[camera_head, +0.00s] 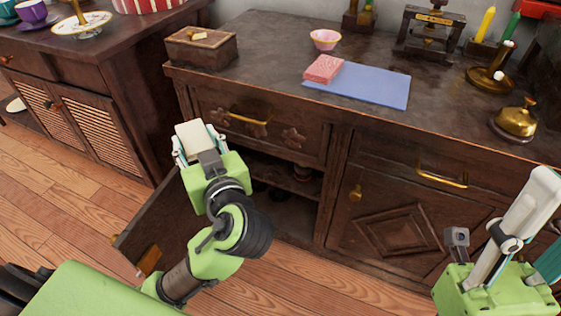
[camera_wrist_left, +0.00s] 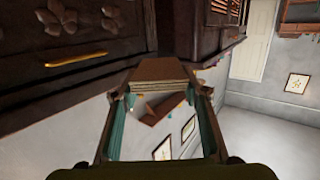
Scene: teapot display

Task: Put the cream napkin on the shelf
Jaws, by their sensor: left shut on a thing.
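The cream napkin (camera_head: 192,136), a folded cream block, is gripped between the fingertips of my left gripper (camera_head: 200,147). In the left wrist view the napkin (camera_wrist_left: 160,72) shows as a layered, folded stack between the two fingers (camera_wrist_left: 160,95). It is held up in front of the drawer, clear of any surface. Below the drawer the cabinet is open, and a dark wooden shelf (camera_head: 297,181) shows inside, partly hidden by my left arm. My right gripper (camera_head: 540,195) is at the lower right, partly cut off; its opening is unclear.
The open cabinet door (camera_head: 160,218) sticks out left of my left arm. A drawer with a gold handle (camera_head: 248,119) is above the opening. On the top are a pink folded napkin (camera_head: 323,69), blue mat (camera_head: 375,88), wooden box (camera_head: 201,48), pink bowl (camera_head: 325,39) and brass bell (camera_head: 517,122).

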